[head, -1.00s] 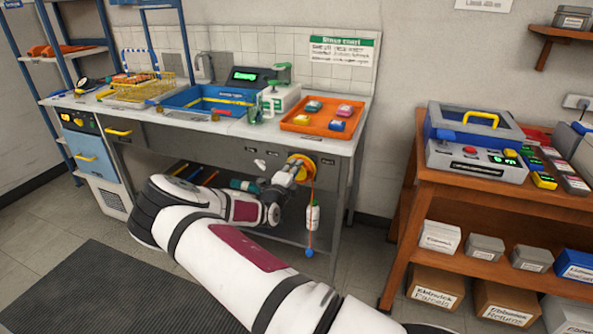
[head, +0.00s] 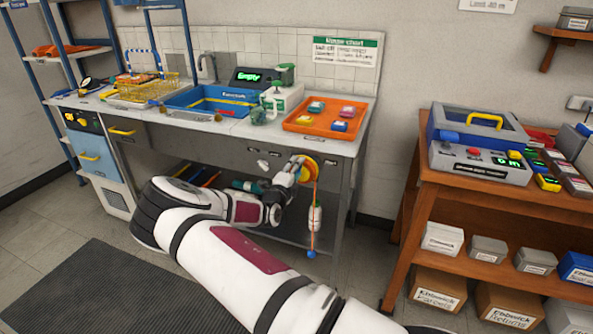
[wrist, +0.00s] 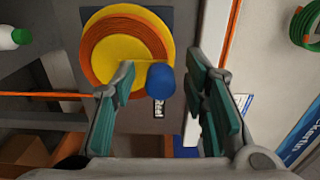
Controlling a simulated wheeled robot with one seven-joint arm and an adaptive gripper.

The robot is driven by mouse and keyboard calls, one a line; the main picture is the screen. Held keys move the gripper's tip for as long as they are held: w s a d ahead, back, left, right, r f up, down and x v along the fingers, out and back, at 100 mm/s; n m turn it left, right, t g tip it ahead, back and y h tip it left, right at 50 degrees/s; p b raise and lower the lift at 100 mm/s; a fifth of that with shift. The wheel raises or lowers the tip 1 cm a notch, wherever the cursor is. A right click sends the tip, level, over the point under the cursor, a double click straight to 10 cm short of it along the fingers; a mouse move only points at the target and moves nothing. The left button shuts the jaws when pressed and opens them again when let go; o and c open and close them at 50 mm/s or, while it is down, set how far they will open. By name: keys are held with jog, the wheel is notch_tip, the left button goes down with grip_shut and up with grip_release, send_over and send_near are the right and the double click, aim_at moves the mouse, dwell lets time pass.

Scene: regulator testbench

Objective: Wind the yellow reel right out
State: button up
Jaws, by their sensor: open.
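The yellow reel (wrist: 127,48), wound with orange cord, is fixed to a dark plate below the bench top. In the head view the reel (head: 309,167) sits under the right end of the bench. A blue knob (wrist: 160,80) stands out from the reel's lower right. My gripper (wrist: 160,92) is open, with its teal-padded fingers on either side of the blue knob and space between them and it. In the head view my gripper (head: 293,168) is just left of the reel. An orange cord hangs from the reel down to a blue ball (head: 311,254).
An orange tray (head: 325,130) with coloured blocks sits on the bench above. A white bottle (head: 315,218) stands on the lower shelf behind the cord. A wooden shelf unit (head: 425,185) stands to the right, with free floor between.

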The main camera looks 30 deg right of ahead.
jog(key=shift+s+a, duration=0.1)
jog(key=v, duration=1.1)
jog(key=shift+s+a, duration=0.3)
jog(key=s+d+r+m+g+y+p, duration=0.1)
jog(key=s+r+m+g+y+p, duration=0.15)
jog(key=s+r+m+g, duration=0.6)
jog(key=s+d+r+m+g+y+p, duration=0.1)
jog(key=s+d+r+m+g+p, duration=0.15)
jog(key=s+r+m, duration=1.1)
jog(key=s+a+r+m+t+y+p, duration=0.2)
jog(key=s+a+r+m+y+p, duration=0.1)
jog(key=s+a+r+m+y, duration=0.2)
jog(key=s+a+r+m+t+y+p, duration=0.2)
jog(key=s+a+r+m+y, duration=0.3)
jog(key=s+a+r+m, duration=0.4)
jog(key=s+a+m+p, duration=0.1)
jog(key=s+a+m, duration=0.4)
jog(key=s+m, duration=0.2)
jog(key=shift+s+r+m+y+p, duration=0.3)
jog(key=shift+s+m+y+p, duration=0.1)
jog(key=shift+s, duration=0.6)
jog(key=shift+a, duration=0.1)
